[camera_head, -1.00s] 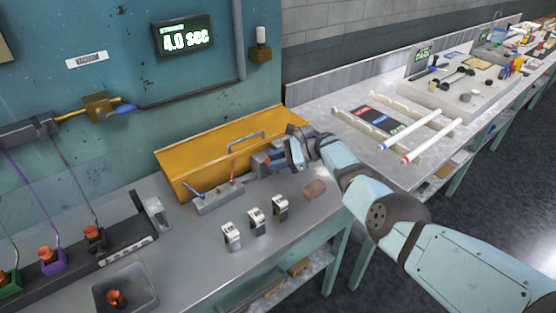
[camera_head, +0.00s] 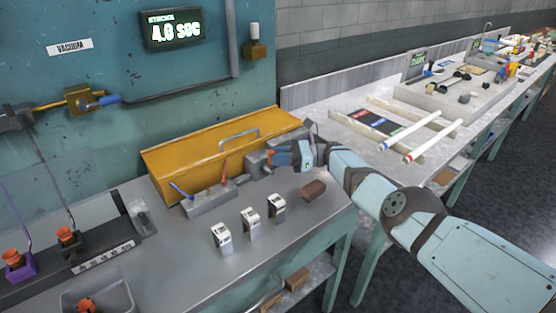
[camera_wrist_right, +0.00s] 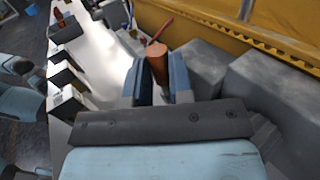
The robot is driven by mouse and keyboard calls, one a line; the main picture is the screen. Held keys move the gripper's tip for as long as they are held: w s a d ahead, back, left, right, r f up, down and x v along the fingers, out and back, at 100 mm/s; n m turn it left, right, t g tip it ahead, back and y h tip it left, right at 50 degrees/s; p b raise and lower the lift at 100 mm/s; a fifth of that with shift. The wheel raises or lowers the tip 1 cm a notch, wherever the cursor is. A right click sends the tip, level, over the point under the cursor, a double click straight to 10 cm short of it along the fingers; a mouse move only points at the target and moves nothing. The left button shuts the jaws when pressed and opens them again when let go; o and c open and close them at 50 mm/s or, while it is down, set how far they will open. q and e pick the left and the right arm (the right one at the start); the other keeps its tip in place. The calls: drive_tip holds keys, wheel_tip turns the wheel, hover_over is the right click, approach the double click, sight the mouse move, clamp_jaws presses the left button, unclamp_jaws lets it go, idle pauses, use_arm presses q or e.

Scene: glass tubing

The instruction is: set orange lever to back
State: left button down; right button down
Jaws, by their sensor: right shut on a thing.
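The orange lever (camera_wrist_right: 157,64) shows in the right wrist view as a short, rounded orange handle between my right gripper's (camera_wrist_right: 156,88) two blue-grey fingers. My right gripper is shut on it. In the head view my right gripper (camera_head: 282,156) is at the grey blocks in front of the yellow box, and its fingers hide most of the orange lever there. The red lever (camera_head: 224,172) and the blue lever (camera_head: 181,191) stand on a grey base to the left of the gripper. My left gripper is not in view.
The yellow box (camera_head: 208,152) stands close behind the levers. Several small silver-and-white switches (camera_head: 250,219) and a brown block (camera_head: 313,190) are on the bench in front. A wall display (camera_head: 176,31) reads 4.0 sec.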

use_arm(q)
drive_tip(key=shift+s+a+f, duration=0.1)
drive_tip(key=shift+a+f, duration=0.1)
use_arm(e)
drive_tip(key=shift+f, duration=0.1)
drive_tip(key=c, duration=1)
unclamp_jaws()
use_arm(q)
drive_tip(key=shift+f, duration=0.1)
use_arm(e)
drive_tip(key=d, duration=1.2)
drive_tip(key=shift+w+d+f, duration=0.15)
drive_tip(key=shift+w+d, duration=0.1)
drive_tip(key=shift+d, duration=0.05)
drive_tip(key=shift+d+b, duration=0.3)
drive_tip(key=shift+d, duration=0.3)
